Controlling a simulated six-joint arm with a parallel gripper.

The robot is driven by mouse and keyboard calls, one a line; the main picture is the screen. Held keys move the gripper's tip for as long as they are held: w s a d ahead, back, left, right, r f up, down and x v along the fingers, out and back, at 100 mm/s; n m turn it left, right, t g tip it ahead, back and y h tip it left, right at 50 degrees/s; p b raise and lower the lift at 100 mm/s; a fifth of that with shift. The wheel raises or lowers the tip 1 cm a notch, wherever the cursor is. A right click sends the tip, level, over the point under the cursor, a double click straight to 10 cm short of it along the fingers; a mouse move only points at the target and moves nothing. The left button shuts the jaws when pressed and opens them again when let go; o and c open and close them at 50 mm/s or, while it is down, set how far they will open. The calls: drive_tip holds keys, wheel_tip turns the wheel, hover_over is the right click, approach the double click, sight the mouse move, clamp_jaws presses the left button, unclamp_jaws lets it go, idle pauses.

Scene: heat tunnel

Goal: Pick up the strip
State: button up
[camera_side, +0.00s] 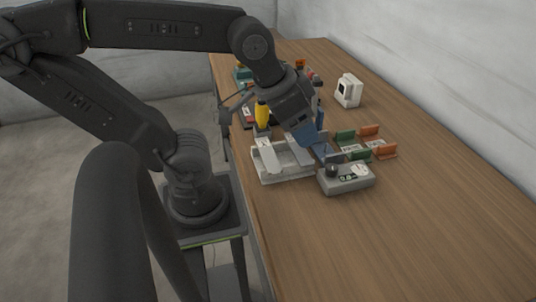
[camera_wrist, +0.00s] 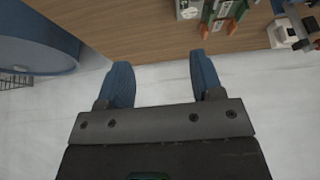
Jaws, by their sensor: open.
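A light grey tray (camera_side: 258,178) stands near the table's front edge in the side view. A pale, flat strip-like piece (camera_side: 267,158) lies tilted at its left side, and another pale piece beside it is partly hidden by my gripper. I cannot tell for sure which is the strip. My gripper (camera_side: 314,138) is over the right part of the tray, its blue fingers pointing down. In the wrist view, my gripper (camera_wrist: 163,78) has its fingers wide apart with nothing between them. No strip can be made out in the wrist view.
A grey box with a dial (camera_side: 347,179) stands right of the tray. Green and orange holders (camera_side: 370,148) are behind it; they also show in the wrist view (camera_wrist: 224,14). A yellow-handled tool (camera_side: 262,114) and a white device (camera_side: 348,90) stand farther back. The table's right side is clear.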

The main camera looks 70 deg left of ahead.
idle(0.4)
drive_tip(key=shift+o, duration=1.2)
drive_tip(key=n+g+y, duration=0.4)
drive_tip(key=n+g, duration=0.2)
drive_tip(key=n, duration=1.2)
approach(268, 153)
drive_tip(key=x, duration=0.8)
drive_tip(key=shift+s+f, duration=0.1)
